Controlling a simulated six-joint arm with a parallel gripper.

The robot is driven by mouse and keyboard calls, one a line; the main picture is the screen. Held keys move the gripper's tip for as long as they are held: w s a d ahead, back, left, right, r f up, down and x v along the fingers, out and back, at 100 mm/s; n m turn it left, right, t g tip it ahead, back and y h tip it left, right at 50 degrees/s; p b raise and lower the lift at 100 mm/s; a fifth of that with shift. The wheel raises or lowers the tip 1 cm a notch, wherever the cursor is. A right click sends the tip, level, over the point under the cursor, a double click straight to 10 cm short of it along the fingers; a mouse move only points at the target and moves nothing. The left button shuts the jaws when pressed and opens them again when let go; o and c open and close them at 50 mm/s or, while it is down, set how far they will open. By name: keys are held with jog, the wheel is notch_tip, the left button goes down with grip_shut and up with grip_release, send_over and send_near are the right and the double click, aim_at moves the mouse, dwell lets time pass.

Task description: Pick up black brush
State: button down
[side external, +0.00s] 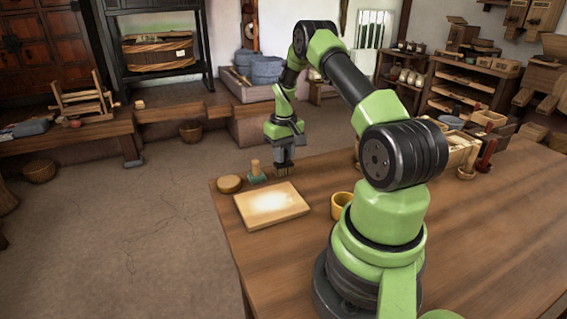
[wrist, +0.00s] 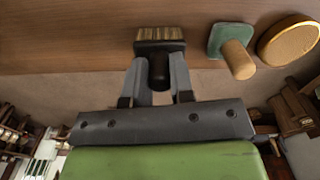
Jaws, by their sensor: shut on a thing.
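The black brush (wrist: 160,47), with a dark body and pale tan bristles, is between the fingers of my gripper (wrist: 158,82) in the wrist view. My gripper is shut on its dark handle. In the side view my gripper (side external: 284,158) is at the far edge of the wooden table (side external: 450,240), with the brush (side external: 285,169) under it, bristles down. I cannot tell whether the bristles touch the table.
Left of the brush stand a green-based block with a wooden knob (side external: 256,174) and a round wooden lid or dish (side external: 229,184). A pale board (side external: 271,206) lies in front.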

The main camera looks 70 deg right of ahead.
jog(key=shift+r, duration=0.15)
notch_tip(320, 180, up, 10)
jog(key=shift+f, duration=0.15)
